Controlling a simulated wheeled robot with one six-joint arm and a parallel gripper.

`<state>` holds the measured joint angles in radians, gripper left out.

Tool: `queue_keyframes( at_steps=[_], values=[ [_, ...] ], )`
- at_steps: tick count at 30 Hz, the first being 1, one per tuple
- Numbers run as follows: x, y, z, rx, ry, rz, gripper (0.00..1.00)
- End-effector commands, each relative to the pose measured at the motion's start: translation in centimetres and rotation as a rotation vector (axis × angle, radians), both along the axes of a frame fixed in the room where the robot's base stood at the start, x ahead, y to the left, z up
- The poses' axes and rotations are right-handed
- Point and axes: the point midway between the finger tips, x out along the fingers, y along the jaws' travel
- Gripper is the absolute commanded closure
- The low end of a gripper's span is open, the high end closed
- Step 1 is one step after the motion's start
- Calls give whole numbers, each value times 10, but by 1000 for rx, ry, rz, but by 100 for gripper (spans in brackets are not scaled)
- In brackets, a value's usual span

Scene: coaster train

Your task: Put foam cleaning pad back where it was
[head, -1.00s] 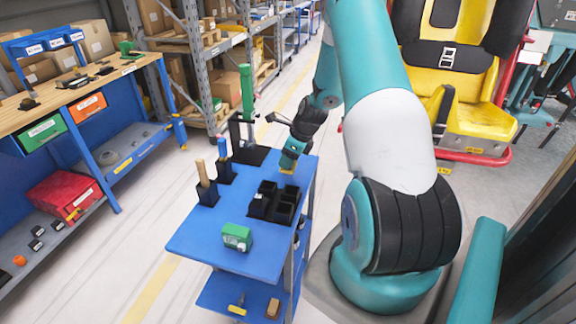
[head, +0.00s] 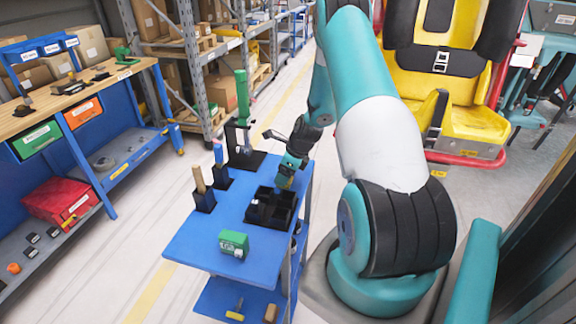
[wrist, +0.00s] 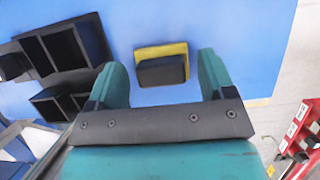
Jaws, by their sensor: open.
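A foam pad (wrist: 161,66), a black block on a yellow base, lies on the blue cart top (wrist: 225,30) in the wrist view. My gripper (wrist: 162,78) is open, with its teal fingers to either side of the pad and space between each finger and it. In the head view my gripper (head: 285,180) is low over the far right part of the cart top (head: 195,240), and the pad is mostly hidden there. A black compartment tray (head: 262,224) sits beside it; the tray also shows left in the wrist view (wrist: 62,84).
A green box (head: 234,243) stands at the cart's near edge. A yellow seat (head: 455,110) is at right. Bare cart top surrounds the green box.

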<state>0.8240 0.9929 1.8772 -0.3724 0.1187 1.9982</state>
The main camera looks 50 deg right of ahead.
Motion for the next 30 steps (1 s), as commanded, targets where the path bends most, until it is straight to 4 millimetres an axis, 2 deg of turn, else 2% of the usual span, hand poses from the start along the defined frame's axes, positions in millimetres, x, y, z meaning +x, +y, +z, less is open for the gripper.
queue_keyframes(
  at_steps=[4, 15, 19, 25, 28, 29, 30],
  values=[
    [-7, -4, 18, -3, -3, -2, 24],
    [-35, -15, 89, -4, -3, -2, 24],
    [-39, -17, 102, -1, -2, -1, 24],
    [-41, -16, 109, -2, -1, 8, 24],
    [-31, 3, 120, -28, -15, 117, 24],
    [-26, 16, 127, -44, -22, 185, 24],
    [-19, 37, 139, -72, -38, 306, 24]
  ],
)
